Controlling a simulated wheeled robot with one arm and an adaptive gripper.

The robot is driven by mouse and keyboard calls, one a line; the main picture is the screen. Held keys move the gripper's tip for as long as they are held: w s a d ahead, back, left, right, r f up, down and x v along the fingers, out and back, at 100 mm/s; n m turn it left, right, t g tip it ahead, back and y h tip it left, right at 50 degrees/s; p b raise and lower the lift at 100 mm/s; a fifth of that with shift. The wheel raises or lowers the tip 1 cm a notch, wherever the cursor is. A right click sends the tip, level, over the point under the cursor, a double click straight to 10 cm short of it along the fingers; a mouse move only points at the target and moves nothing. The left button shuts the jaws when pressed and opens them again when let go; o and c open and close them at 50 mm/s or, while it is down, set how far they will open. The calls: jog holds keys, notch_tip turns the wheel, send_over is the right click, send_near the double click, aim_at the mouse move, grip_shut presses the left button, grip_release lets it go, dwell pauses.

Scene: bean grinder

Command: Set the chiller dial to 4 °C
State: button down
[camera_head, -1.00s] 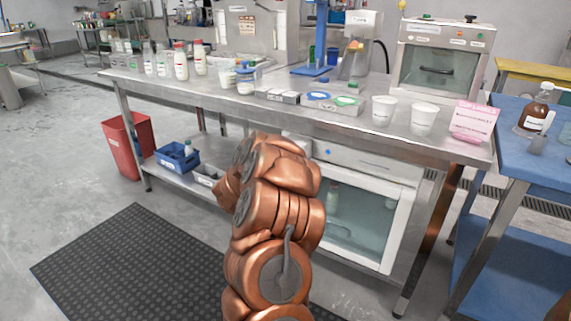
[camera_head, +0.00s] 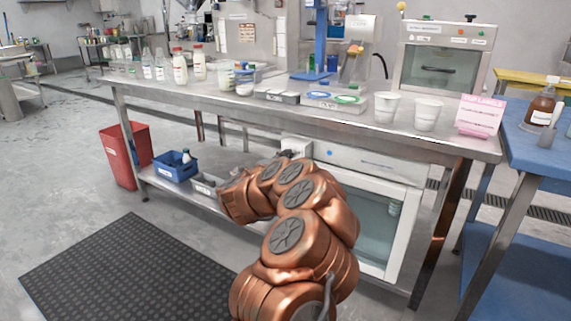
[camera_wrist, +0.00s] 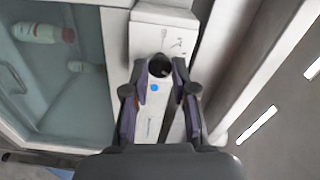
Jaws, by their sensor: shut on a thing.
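The chiller (camera_head: 385,166) is a white cabinet with a glass door under the steel bench. Its front panel carries a blue dot, which also shows in the wrist view (camera_wrist: 155,88). In the wrist view, the small dark round dial (camera_wrist: 159,67) sits by a white box with faint marks too small to read. My gripper (camera_wrist: 160,72) has one finger on each side of the dial and is shut on it. The fingers partly cover the dial, and its setting cannot be read. In the head view my arm hides the dial.
The glass door (camera_wrist: 65,75) lies left of my gripper in the wrist view, with bottles behind it. The steel bench (camera_head: 230,100) above holds bottles, cups and trays. A blue bin (camera_head: 176,167) sits on the lower shelf. A blue table (camera_head: 548,150) stands at the right.

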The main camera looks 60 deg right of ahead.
dwell(0.4)
jog(key=c, duration=0.9)
grip_release()
jog(key=shift+c, duration=0.2)
jog(key=a, duration=1.2)
jog(key=shift+s, duration=0.25)
